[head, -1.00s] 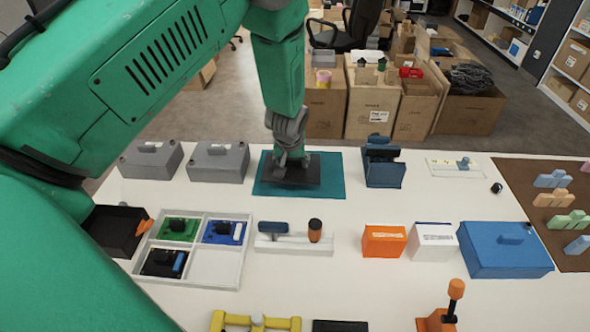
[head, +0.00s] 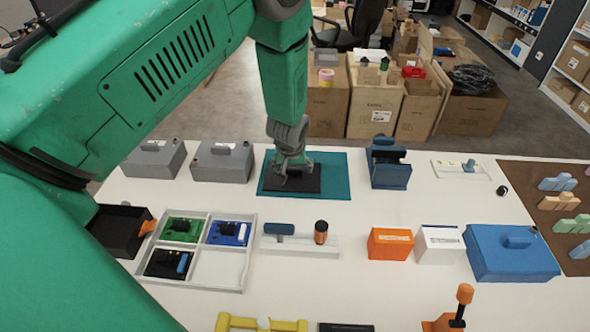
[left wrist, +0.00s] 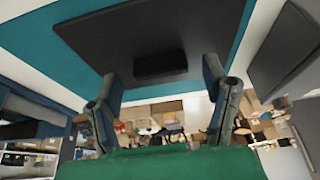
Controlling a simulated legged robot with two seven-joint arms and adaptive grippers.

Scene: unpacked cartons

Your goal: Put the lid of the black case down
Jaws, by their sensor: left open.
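A flat black lid (head: 305,184) lies on a teal mat (head: 337,183) at the back middle of the table. In the left wrist view the lid (left wrist: 120,38) fills the upper middle, with a black block handle (left wrist: 160,66) on it. My left gripper (head: 290,172) is low over the lid in the head view and hides its handle there. In the left wrist view its two fingers (left wrist: 165,95) are spread apart with nothing between them, the handle just beyond the tips. An open black box (head: 118,240) with an orange piece at its side stands at the left. My right gripper is not in view.
Grey cases (head: 222,161) stand left of the mat and a blue holder (head: 390,172) right of it. A sectioned white tray (head: 222,268), a white rack (head: 300,245), small boxes (head: 390,243) and a blue case (head: 510,258) stand nearer. Bare table separates them.

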